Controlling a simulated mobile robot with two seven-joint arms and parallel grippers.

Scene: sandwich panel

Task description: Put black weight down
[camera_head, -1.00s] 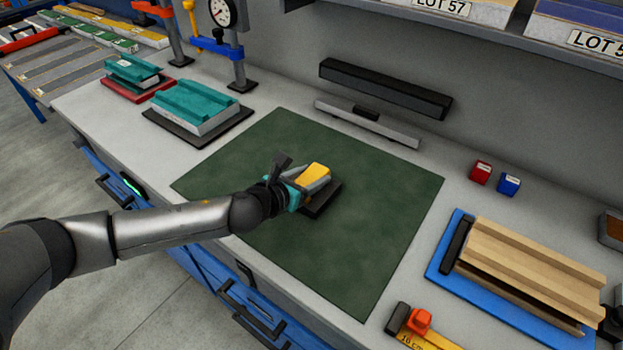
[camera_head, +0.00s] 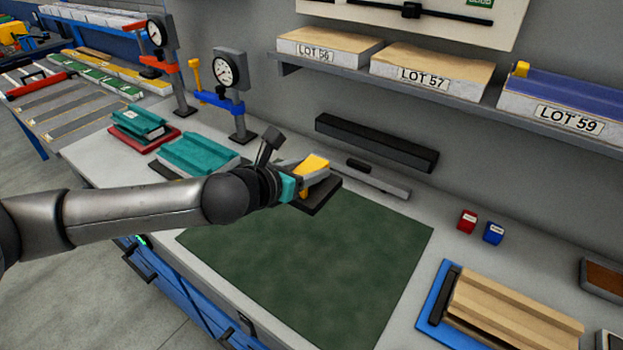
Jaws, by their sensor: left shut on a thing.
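The black weight (camera_head: 318,198) is a dark flat block with a yellow top part (camera_head: 315,163). My left gripper (camera_head: 300,182) is shut on it and holds it above the back part of the green mat (camera_head: 310,265). The gripper covers part of the weight, and the fingertips are hard to make out. My right gripper is not in view.
A black bar (camera_head: 375,143) and a grey bar (camera_head: 375,178) lie behind the mat. Teal blocks (camera_head: 197,152) stand at the left near two dial gauges. Red (camera_head: 467,221) and blue (camera_head: 493,233) small blocks and a blue tray (camera_head: 432,305) are at the right. The mat's front is clear.

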